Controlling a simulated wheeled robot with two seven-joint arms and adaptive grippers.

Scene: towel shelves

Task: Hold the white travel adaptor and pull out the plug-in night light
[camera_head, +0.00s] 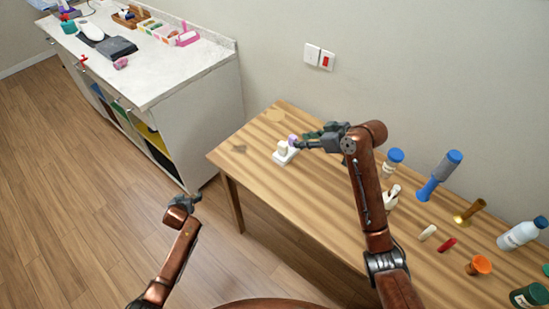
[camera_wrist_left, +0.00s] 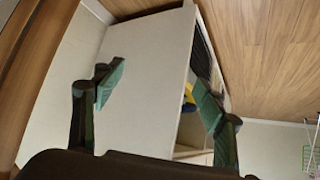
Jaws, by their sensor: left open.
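The white travel adaptor (camera_head: 286,157) lies on the wooden table near its left end. A pale upright block stands on it, and a small purple piece (camera_head: 292,139), perhaps part of the night light, shows beside the block. My right gripper (camera_head: 298,142) reaches in from the right with its fingertips at the purple piece. I cannot tell whether the fingers are closed on it. My left gripper (camera_head: 183,200) is away from the table, over the floor to the left. In the left wrist view it (camera_wrist_left: 158,95) is open and empty, facing the cabinet side.
The striped wooden table (camera_head: 262,128) holds blue-capped bottles (camera_head: 393,160), a blue-handled item (camera_head: 440,174), a brass piece (camera_head: 469,211) and an orange item (camera_head: 479,265) on its right. A white-topped cabinet (camera_head: 165,75) stands at left. Floor between cabinet and table is clear.

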